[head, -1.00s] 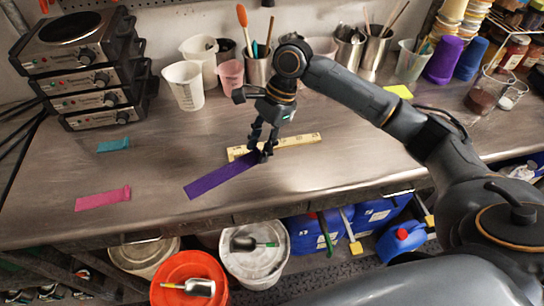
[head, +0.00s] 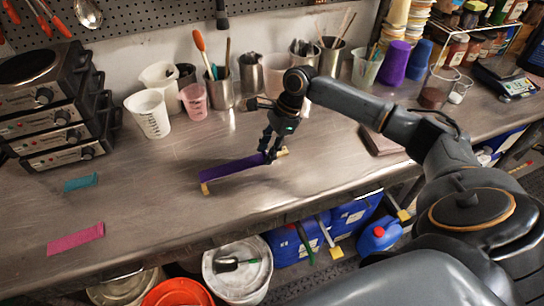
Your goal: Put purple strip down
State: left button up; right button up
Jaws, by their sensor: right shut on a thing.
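The purple strip (head: 232,168) is a long, flat band on the steel bench, lying lengthwise over the pale wooden ruler. Only the ruler's ends show, one at the strip's left end (head: 205,189) and one by the fingers. My right gripper (head: 269,157) points down at the strip's right end and is shut on it. I cannot tell whether the strip touches the ruler or hangs just above it. A teal strip (head: 81,182) and a pink strip (head: 76,239) lie apart to the left. My left gripper is not in view.
A stack of hot plates (head: 58,115) stands at the left. White jugs (head: 150,113), a pink cup (head: 194,102) and tool-filled metal cups line the back. A flat brown object (head: 380,140) lies right of the gripper. The bench front is clear, with buckets (head: 237,268) below its edge.

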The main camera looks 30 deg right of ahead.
aim_at(268, 169)
jog(key=shift+d+f, duration=0.45)
jog(key=shift+f, duration=0.1)
jog(key=f, duration=0.2)
jog(key=f+p, duration=0.1)
jog(key=shift+s+d+f, duration=0.1)
jog(key=shift+d+f, duration=0.25)
jog(key=shift+s+f, duration=0.1)
jog(key=shift+s, duration=0.05)
jog(key=shift+a, duration=0.1)
